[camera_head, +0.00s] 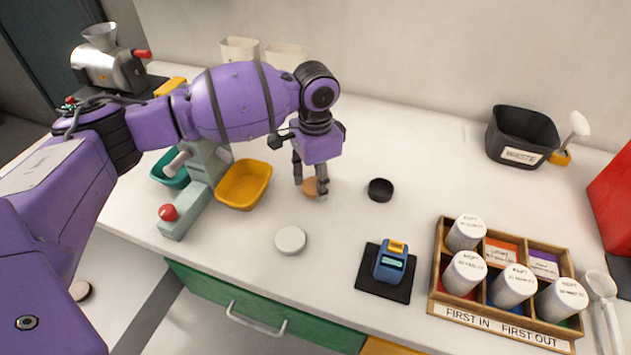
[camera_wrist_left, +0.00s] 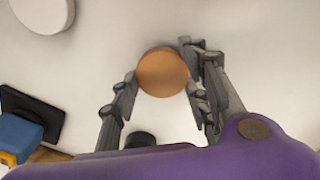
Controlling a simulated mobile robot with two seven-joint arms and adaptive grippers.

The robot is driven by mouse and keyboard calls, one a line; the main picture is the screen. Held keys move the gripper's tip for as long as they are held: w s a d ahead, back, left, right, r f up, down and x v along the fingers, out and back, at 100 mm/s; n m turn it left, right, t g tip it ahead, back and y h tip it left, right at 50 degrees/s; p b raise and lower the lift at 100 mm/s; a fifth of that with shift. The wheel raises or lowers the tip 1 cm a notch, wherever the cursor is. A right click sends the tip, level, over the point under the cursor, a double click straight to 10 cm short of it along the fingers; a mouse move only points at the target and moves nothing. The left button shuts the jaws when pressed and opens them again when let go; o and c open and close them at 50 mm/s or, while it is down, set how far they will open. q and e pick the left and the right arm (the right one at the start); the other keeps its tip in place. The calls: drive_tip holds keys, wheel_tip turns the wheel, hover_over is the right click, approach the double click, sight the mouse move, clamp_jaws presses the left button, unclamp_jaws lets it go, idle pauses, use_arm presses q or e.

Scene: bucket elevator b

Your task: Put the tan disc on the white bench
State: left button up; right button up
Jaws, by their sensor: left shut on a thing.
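The tan disc (camera_wrist_left: 163,73) is between the fingertips of my left gripper (camera_head: 311,191), which is shut on it. In the head view the tan disc (camera_head: 309,187) shows partly behind the fingers, at or just above the surface of the white bench (camera_head: 340,215). Whether it touches the bench, I cannot tell. In the left wrist view the disc's round face shows whole, with a finger of the left gripper (camera_wrist_left: 160,78) on each side. My right gripper is not in view.
A yellow bowl (camera_head: 243,184) is at the left. A blue device (camera_head: 391,262) and a wooden rack (camera_head: 445,300) with white-lidded jars stand at the right. The back middle is clear.

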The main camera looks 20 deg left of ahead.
sight(315, 186)
use_arm(q)
drive_tip(key=shift+f, duration=0.2)
drive_tip(key=o, duration=1.2)
drive_tip(key=shift+f, duration=0.1)
wheel_tip(315, 186, up, 12)
drive_tip(key=shift+r+p, duration=0.15)
drive_tip(key=shift+p, duration=0.25)
